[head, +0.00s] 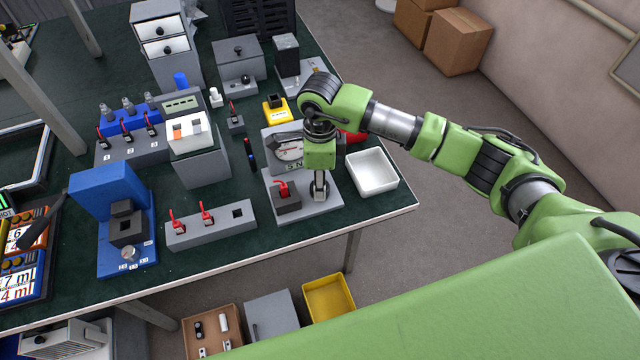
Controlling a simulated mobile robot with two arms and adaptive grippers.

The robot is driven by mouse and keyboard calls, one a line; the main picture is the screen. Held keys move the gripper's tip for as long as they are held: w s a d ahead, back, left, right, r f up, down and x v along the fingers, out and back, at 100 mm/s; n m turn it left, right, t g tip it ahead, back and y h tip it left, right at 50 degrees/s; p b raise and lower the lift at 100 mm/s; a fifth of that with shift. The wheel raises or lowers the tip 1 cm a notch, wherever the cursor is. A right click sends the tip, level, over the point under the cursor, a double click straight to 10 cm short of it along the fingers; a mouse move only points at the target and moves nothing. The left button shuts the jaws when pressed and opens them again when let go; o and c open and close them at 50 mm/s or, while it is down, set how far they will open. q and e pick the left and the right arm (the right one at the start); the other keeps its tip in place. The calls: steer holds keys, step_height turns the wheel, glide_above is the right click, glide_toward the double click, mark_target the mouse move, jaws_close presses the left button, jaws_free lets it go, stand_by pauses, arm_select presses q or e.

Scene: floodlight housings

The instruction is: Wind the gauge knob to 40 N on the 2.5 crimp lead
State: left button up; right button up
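The pull gauge (280,141) has a round white dial with a needle and an "N" marking, partly covered by my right arm. On its grey base plate (300,211) stands a dark block (287,205) holding a red crimp lead (283,188). Whether this is the 2.5 lead cannot be read. My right gripper (320,187) points down at the right part of the base, beside the block. The knob cannot be made out clearly there, and whether the fingers are open or shut on it is unclear. My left gripper is out of view.
A white tray (372,170) sits right of the gauge at the table edge. A grey holder (220,224) with two red leads lies left. A blue press (110,205) and a grey box (203,165) stand farther left. The dark green tabletop (225,267) is clear at the front.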

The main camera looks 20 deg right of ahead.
steer(key=m+b, duration=0.1)
steer(key=m, duration=0.3)
steer(key=shift+m+b, duration=0.35)
steer(key=shift+m, duration=0.05)
stand_by(0.4)
steer(key=o, duration=1.1)
step_height(320, 180, up, 12)
